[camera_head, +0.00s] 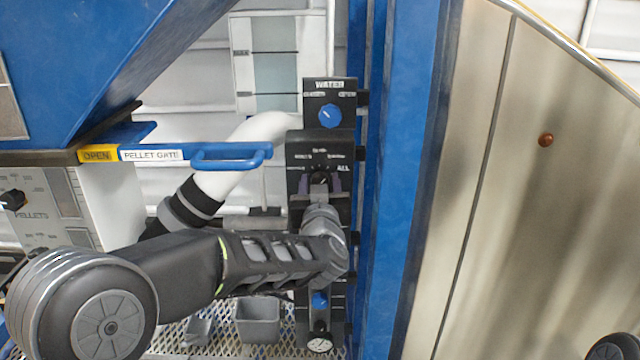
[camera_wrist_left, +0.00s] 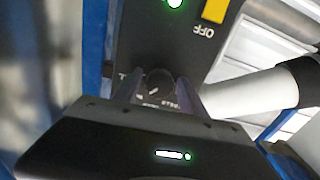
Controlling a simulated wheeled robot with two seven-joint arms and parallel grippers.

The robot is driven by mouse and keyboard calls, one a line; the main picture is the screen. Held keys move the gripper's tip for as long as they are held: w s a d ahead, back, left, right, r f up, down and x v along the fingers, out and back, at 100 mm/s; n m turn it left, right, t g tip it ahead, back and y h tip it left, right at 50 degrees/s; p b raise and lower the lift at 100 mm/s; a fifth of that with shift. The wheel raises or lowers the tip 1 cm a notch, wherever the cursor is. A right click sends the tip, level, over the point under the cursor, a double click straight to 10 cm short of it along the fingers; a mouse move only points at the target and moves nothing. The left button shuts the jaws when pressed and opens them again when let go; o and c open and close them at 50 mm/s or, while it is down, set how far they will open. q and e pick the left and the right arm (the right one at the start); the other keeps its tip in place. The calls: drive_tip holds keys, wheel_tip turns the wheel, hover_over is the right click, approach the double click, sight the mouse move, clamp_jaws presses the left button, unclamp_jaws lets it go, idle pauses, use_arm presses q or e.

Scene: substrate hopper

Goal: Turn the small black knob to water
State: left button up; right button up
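The small black knob (camera_head: 319,178) sits on the middle black panel (camera_head: 318,148) of the upright control strip, among small white labels; "ALL" is readable at its right. In the left wrist view the knob (camera_wrist_left: 157,82) shows a short white mark, with lettering partly covered around it. My left gripper (camera_head: 320,187) reaches the panel from below. Its two fingers (camera_wrist_left: 158,92) stand one on each side of the knob, with a narrow gap visible on both sides, so it looks open around the knob. Whether a fingertip touches it I cannot tell. My right gripper is not in view.
A panel marked "WATER" (camera_head: 330,85) with a blue knob (camera_head: 330,115) is just above. The blue pellet gate handle (camera_head: 232,156) and a white pipe (camera_head: 262,128) lie left. A blue post (camera_head: 391,180) stands close on the right. Grey bins (camera_head: 258,320) sit below.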

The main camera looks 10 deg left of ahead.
use_arm(q)
drive_tip(key=shift+o, duration=0.7)
drive_tip(key=b+v, duration=0.2)
drive_tip(key=v, duration=0.5)
drive_tip(key=shift+s, duration=0.4)
drive_tip(key=shift+d, duration=0.1)
